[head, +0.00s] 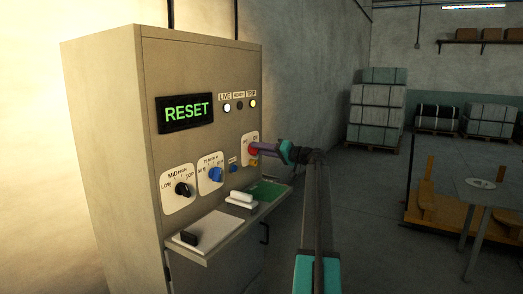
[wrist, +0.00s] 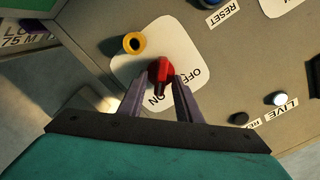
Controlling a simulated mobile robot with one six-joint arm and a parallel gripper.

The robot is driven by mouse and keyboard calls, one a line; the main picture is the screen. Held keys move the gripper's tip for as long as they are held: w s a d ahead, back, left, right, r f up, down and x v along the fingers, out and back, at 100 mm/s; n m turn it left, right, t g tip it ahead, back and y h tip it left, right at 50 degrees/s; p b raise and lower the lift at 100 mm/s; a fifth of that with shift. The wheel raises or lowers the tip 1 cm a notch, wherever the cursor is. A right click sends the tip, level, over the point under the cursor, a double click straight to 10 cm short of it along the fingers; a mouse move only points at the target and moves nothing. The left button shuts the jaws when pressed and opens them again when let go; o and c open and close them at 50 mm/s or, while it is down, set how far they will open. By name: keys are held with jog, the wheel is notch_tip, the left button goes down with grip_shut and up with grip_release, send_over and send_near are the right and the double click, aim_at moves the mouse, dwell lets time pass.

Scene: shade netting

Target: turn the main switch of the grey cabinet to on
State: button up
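The grey cabinet (head: 110,110) stands at the left in the head view, its front panel facing right. Its main switch is a red knob (wrist: 160,73) on a white plate (wrist: 185,45) marked OFF and ON, seen in the wrist view. The red handle's narrow end points toward the ON lettering. In the head view the red knob (head: 253,150) is partly hidden by my gripper (head: 261,150). In the wrist view my gripper's (wrist: 160,80) two grey-purple fingers flank the knob closely on both sides and appear to touch it.
A yellow ring-shaped button (wrist: 134,43) sits beside the switch. The display (head: 186,113) reads RESET; the LIVE lamp (head: 227,108) is lit white. A black dial (head: 182,189) and blue knob (head: 215,174) are left of the switch. A shelf (head: 225,226) juts out below.

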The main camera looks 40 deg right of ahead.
jog(key=b+v, duration=0.1)
jog(key=v, duration=1.2)
jog(key=shift+s+b, duration=0.35)
jog(key=shift+s, duration=0.05)
jog(key=shift+f, duration=0.1)
